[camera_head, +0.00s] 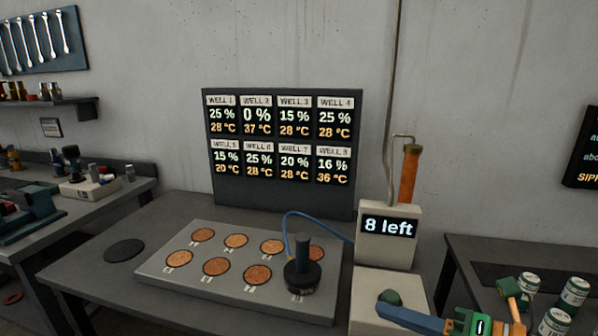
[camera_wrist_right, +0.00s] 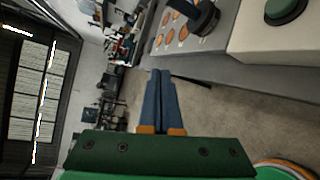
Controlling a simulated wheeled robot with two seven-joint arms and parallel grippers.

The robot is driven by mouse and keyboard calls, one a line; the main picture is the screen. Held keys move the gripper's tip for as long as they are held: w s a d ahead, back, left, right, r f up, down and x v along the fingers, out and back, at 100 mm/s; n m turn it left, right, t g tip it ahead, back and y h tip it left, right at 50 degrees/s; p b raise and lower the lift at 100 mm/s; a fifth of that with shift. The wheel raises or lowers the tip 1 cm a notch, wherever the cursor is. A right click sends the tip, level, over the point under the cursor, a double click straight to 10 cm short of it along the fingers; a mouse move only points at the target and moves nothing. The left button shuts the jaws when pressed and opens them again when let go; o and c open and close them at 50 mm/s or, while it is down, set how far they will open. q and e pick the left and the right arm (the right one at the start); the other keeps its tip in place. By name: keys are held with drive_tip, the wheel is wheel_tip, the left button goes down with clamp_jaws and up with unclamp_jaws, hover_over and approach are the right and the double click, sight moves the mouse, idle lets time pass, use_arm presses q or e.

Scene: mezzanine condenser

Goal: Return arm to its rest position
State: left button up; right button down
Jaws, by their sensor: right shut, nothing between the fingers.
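My right gripper (camera_head: 384,310) comes in from the lower right in the head view, its blue fingers pointing left. Its fingertips appear in front of the green button (camera_head: 389,297) on the pale dispenser (camera_head: 388,237); whether they touch it cannot be told there. In the right wrist view the blue fingers (camera_wrist_right: 160,73) are pressed together and empty, over open floor. The green button (camera_wrist_right: 285,8) shows there at the upper right, apart from the fingers. My left gripper is not in view.
A well plate (camera_head: 165,272) with several copper discs lies on the grey table. A dark round tool (camera_head: 302,267) stands on its right part, with a blue hose beside it. A display board (camera_head: 285,180) stands behind.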

wheel_tip(320, 180, up, 5)
drive_tip(key=a+m+t+y, duration=0.1)
drive_tip(key=m+t+y, duration=0.2)
drive_tip(key=m+t, duration=0.1)
drive_tip(key=w+d+f+m+t+h, duration=0.2)
drive_tip(key=d+m+t+h, duration=0.6)
drive_tip(key=m+h, duration=0.5)
drive_tip(key=s+d+f+m+g+h, duration=0.1)
drive_tip(key=d+f+m+g+h, duration=0.2)
drive_tip(key=f+m, duration=0.35)
drive_tip(key=s+d+f+m+g+h, duration=0.2)
drive_tip(key=f+m+g, duration=0.25)
drive_tip(key=f, duration=0.35)
drive_tip(key=s+a+f+m+g+y, duration=0.1)
drive_tip(key=s+a+f+g+y, duration=0.1)
drive_tip(key=s+a+f+g, duration=0.45)
drive_tip(key=s+a+f+m+g+y, duration=0.15)
drive_tip(key=s+f+g, duration=0.25)
drive_tip(key=s+f, duration=0.55)
drive_tip(key=s+a+f+g, duration=0.1)
drive_tip(key=s+f+g, duration=0.15)
drive_tip(key=f, duration=1.45)
drive_tip(key=s+d+f, duration=0.1)
drive_tip(key=s+f, duration=0.9)
drive_tip(key=s, duration=0.3)
drive_tip(key=shift+d+n, duration=0.4)
drive_tip(key=shift+n, duration=0.05)
drive_tip(key=shift+f+g, duration=0.1)
drive_tip(key=shift+g, duration=0.15)
